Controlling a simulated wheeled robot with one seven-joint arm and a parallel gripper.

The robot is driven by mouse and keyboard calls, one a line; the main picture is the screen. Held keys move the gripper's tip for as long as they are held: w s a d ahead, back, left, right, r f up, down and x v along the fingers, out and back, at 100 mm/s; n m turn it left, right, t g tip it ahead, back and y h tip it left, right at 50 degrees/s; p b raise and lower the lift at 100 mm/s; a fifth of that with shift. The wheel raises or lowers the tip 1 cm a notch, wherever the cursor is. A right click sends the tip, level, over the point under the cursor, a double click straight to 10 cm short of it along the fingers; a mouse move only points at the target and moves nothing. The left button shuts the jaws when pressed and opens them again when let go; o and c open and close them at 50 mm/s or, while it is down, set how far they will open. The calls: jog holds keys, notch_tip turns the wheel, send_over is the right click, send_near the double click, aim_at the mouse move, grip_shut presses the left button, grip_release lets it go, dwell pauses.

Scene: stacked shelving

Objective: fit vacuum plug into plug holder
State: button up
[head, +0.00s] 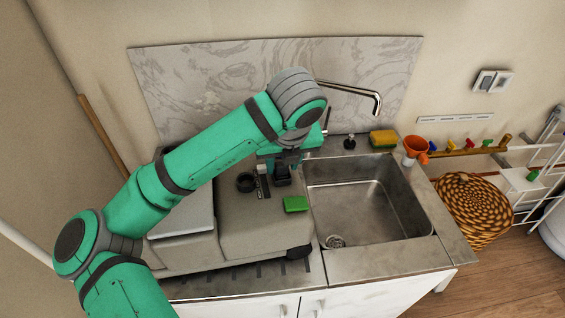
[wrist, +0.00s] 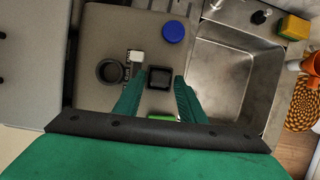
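A black square piece (head: 283,180) with a recessed top stands on the grey worktop left of the sink. In the wrist view the square piece (wrist: 160,77) lies between the fingertips of my gripper (wrist: 161,82), with a gap on each side. My gripper (head: 285,158) points down over it and is open; I cannot tell whether the tips are above or around it. A black round ring (head: 246,181) sits to the left; it also shows in the wrist view (wrist: 110,71). Which of these is the vacuum plug and which the plug holder is not clear.
A blue disc (wrist: 173,32) and a small white block (wrist: 136,57) lie near the ring and square piece. A green sponge (head: 295,204) lies in front. The empty sink (head: 365,205) is at right.

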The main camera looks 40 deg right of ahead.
jog(key=shift+r, duration=1)
jog(key=o, duration=0.6)
jog(key=v, duration=1)
jog(key=shift+s+a+r, duration=0.15)
jog(key=shift+s+r, duration=0.05)
jog(key=shift+r, duration=0.15)
